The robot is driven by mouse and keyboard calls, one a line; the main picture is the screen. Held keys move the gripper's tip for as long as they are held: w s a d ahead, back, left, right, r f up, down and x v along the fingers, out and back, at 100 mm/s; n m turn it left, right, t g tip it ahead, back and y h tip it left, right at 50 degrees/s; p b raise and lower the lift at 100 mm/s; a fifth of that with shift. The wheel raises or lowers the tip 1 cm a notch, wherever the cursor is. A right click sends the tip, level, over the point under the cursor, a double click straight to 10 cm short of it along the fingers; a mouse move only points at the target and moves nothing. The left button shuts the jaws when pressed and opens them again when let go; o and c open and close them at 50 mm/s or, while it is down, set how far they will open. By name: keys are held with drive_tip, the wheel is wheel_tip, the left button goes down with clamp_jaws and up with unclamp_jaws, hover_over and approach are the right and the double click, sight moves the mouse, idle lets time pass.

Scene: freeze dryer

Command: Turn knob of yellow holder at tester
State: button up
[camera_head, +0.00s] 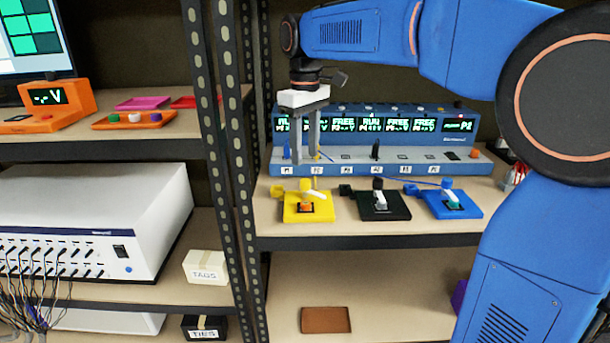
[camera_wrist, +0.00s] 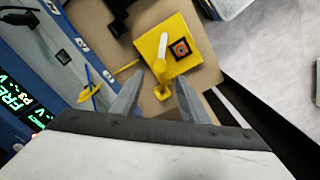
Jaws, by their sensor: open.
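The yellow holder (camera_head: 307,207) lies on the shelf in front of the blue tester (camera_head: 372,124), at the left of a row of three holders. It carries a yellow knob (camera_head: 306,184), a white lever and a small orange-centred square socket. My gripper (camera_head: 305,160) is open and empty, pointing down above and slightly behind the yellow holder, in front of the tester's left end. In the wrist view, the holder (camera_wrist: 184,61) shows beyond the fingers, with its knob (camera_wrist: 158,66) and white lever (camera_wrist: 163,45) between and ahead of the fingertips. The fingers appear clear of the knob.
A black holder (camera_head: 381,206) and a blue holder (camera_head: 452,205) stand to the right of the yellow one. Cables run to plugs on the tester's front ledge. A perforated shelf post (camera_head: 239,150) rises at left. A brown block (camera_head: 326,320) lies on the lower shelf.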

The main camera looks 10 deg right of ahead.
sight(305, 180)
wheel_tip(305, 180, down, 7)
drive_tip(key=shift+f, duration=0.2)
idle(0.3)
clamp_jaws()
